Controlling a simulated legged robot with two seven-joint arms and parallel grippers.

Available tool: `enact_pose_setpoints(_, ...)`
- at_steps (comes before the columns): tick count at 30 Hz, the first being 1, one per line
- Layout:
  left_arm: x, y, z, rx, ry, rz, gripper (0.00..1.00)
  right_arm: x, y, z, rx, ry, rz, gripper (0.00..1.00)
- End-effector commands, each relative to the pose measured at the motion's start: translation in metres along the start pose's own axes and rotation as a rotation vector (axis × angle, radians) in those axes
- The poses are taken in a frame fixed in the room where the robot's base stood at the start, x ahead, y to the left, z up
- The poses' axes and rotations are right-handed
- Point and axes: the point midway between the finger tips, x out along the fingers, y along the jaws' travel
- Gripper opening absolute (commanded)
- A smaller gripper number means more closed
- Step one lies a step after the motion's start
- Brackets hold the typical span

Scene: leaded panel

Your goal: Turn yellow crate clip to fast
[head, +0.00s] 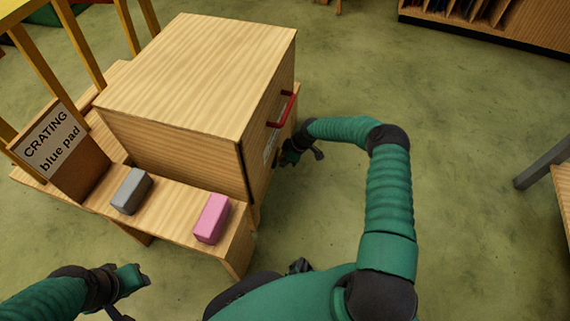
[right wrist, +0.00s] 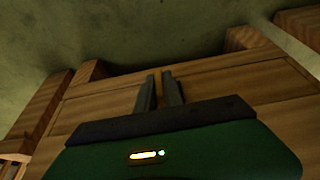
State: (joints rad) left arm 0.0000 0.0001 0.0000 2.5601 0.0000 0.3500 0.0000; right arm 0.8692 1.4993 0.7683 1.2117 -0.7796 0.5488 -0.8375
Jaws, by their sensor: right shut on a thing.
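The wooden crate (head: 200,75) stands on a low wooden bench, with a red handle (head: 287,108) on its right-hand face. In the right wrist view a narrow yellow piece, which looks like the yellow clip (right wrist: 157,82), shows between the fingers of my right gripper (right wrist: 159,92). The gripper is shut on it, against wooden boards. In the head view my right gripper (head: 292,153) is at the crate's right-hand face, below the handle, and the clip is hidden there. The clip's setting cannot be read. My left gripper (head: 134,293) is low at the left, apart from the bench; its fingers are unclear.
A grey block (head: 131,191) and a pink block (head: 212,218) lie on the bench (head: 180,222) in front of the crate. A sign reading "CRATING blue pad" (head: 54,143) stands at the left. The green floor right of the crate is clear around my right arm.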

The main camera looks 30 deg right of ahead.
Motion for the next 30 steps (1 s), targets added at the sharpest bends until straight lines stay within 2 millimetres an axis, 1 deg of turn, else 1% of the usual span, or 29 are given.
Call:
enact_pose_setpoints(1, 0.0054, 0.0000, 0.0012, 0.000, 0.000, 0.000, 0.36, 0.0024, 0.0032, 0.0003, 0.007, 0.005, -0.002, 0.00)
enact_pose_setpoints(3, 0.0071, 0.0000, 0.0016, 0.000, 0.000, 0.000, 0.36, 0.0016, 0.0031, 0.0001, 0.011, 0.004, -0.014, 0.00)
enact_pose_setpoints(17, 0.0079, 0.0000, 0.0018, 0.000, 0.000, 0.000, 0.36, 0.0001, 0.0026, -0.0014, 0.015, 0.005, -0.027, 0.00)
enact_pose_setpoints(18, 0.0079, 0.0000, 0.0018, 0.000, 0.000, 0.000, 0.36, 0.0001, 0.0026, -0.0014, 0.015, 0.005, -0.027, 0.14)
enact_pose_setpoints(22, 0.0078, 0.0000, 0.0017, 0.000, 0.000, 0.000, 0.36, 0.0000, 0.0018, -0.0013, 0.015, 0.004, -0.029, 0.31)
enact_pose_setpoints(23, 0.0078, 0.0000, 0.0017, 0.000, 0.000, 0.000, 0.36, 0.0000, 0.0016, -0.0013, 0.015, 0.004, -0.029, 0.33)
enact_pose_setpoints(30, 0.0075, 0.0000, 0.0017, 0.000, 0.000, 0.000, 0.36, -0.0004, 0.0007, -0.0010, 0.014, 0.002, -0.031, 0.33)
